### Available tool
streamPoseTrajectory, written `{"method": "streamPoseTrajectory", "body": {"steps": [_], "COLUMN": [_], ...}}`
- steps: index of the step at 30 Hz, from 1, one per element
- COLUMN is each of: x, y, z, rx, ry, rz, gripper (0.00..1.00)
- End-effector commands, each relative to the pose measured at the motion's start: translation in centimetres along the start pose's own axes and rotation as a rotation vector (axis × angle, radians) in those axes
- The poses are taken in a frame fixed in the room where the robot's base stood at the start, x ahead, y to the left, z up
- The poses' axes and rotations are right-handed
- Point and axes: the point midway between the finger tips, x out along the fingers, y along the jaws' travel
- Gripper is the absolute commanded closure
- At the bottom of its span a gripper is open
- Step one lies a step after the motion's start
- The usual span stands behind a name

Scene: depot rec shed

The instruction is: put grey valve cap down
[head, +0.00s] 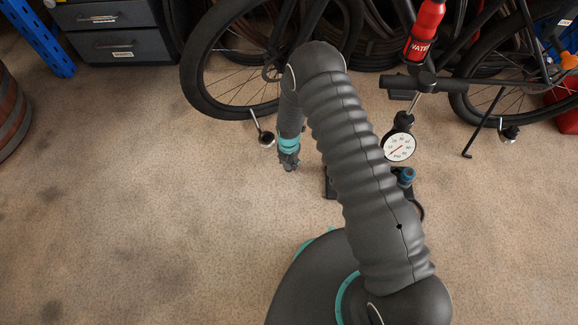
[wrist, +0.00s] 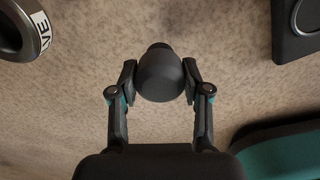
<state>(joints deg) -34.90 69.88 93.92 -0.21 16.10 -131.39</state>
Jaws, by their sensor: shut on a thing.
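The grey valve cap (wrist: 159,76) is a dark, rounded piece with a narrower end. In the wrist view it sits between the two fingers of my gripper (wrist: 160,82), which is shut on it from both sides. Bare floor shows behind it. In the head view my gripper (head: 289,163) points down over the floor, left of the pump. The cap cannot be made out clearly there. I cannot tell how high it is above the floor.
A floor pump with a round gauge (head: 399,147) stands right of my gripper. Bicycles, including a front wheel (head: 215,95), stand behind. A round, labelled metal rim (wrist: 22,30) and a dark block (wrist: 298,28) flank the cap. Floor at left (head: 130,200) is free.

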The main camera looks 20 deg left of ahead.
Motion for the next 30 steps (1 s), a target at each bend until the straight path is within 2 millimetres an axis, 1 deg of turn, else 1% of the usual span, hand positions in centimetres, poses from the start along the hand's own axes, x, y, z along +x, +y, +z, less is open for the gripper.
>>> {"method": "streamPoseTrajectory", "body": {"steps": [3,7,20,21,23,30], "x": [1.7,3.3,4.0,3.8,3.8,3.8], "y": [-0.2,-0.2,-0.1,-0.1,-0.1,-0.1], "z": [-0.1,-0.1,0.0,0.0,0.0,0.0], "rx": [0.0,0.0,0.0,0.0,0.0,0.0], "ry": [0.002,0.002,0.001,0.001,0.001,0.001], "rz": [-0.002,-0.002,-0.001,-0.001,-0.001,-0.001], "gripper": [0.87,0.87,0.87,0.43,0.28,0.27]}}
